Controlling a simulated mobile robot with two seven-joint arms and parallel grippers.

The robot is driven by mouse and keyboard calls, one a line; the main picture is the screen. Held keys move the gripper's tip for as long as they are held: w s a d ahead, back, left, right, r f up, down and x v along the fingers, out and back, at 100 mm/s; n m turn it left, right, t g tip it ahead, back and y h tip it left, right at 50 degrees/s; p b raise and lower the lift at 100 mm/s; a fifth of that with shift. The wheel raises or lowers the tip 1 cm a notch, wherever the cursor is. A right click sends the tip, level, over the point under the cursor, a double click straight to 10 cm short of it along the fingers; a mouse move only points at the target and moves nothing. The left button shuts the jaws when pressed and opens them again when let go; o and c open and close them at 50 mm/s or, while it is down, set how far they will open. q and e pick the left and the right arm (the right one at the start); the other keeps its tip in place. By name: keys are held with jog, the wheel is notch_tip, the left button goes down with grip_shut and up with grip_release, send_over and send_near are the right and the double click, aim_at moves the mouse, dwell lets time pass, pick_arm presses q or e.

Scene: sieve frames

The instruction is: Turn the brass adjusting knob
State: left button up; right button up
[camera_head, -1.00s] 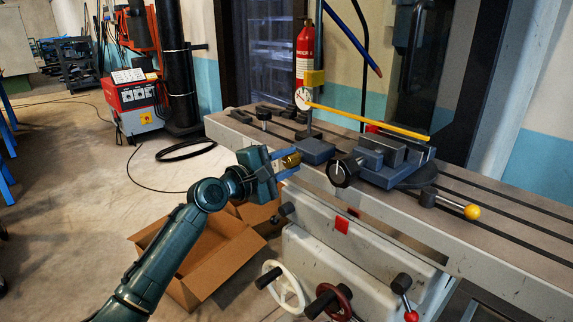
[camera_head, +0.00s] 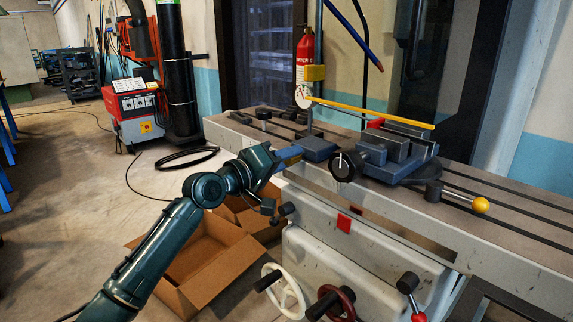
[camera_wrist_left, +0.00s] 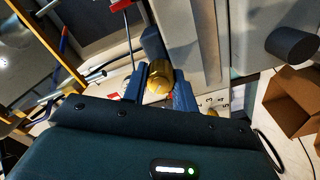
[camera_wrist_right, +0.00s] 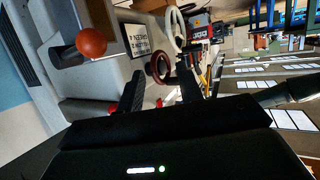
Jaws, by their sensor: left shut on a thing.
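The brass knob (camera_wrist_left: 159,80) shows in the left wrist view between the two blue fingers of my left gripper (camera_wrist_left: 160,92). The fingers are shut on it from both sides. In the head view my left gripper (camera_head: 290,154) is at the blue-grey base (camera_head: 318,148) of the dial gauge stand, and it hides the knob there. The dial gauge (camera_head: 302,97) has a white face; its reading is too small to make out. My right gripper (camera_wrist_right: 160,92) shows only in its wrist view, its dark fingers apart with nothing held between them.
A grey vise (camera_head: 395,150) with a black knob (camera_head: 347,166) stands right of the base. A yellow bar (camera_head: 375,113) extends above it. A lever with a yellow ball (camera_head: 480,205) lies at right. Handwheels (camera_head: 285,290) and an open cardboard box (camera_head: 200,262) are below.

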pick_arm(q)
jog(key=m+b, duration=0.1)
jog(key=m, duration=0.2)
jog(key=shift+f+m, duration=0.1)
jog(key=shift+m, duration=0.2)
jog(key=shift+m+b, duration=0.5)
jog(key=shift+m, duration=0.6)
jog(key=shift+m+b, duration=0.3)
jog(key=shift+m, duration=0.6)
pick_arm(e)
jog(key=shift+w+a+f+n+y, duration=0.2)
jog(key=shift+w+f+n, duration=0.1)
jog(key=shift+f, duration=0.25)
jog(key=shift+w+a+f+n+y, duration=0.1)
jog(key=shift+w+a+f+n, duration=0.15)
jog(key=shift+f, duration=0.3)
jog(key=shift+t, duration=0.3)
pick_arm(q)
jog(key=o, duration=1)
pick_arm(e)
jog(key=shift+f, duration=0.1)
pick_arm(q)
jog(key=shift+s+a, duration=0.1)
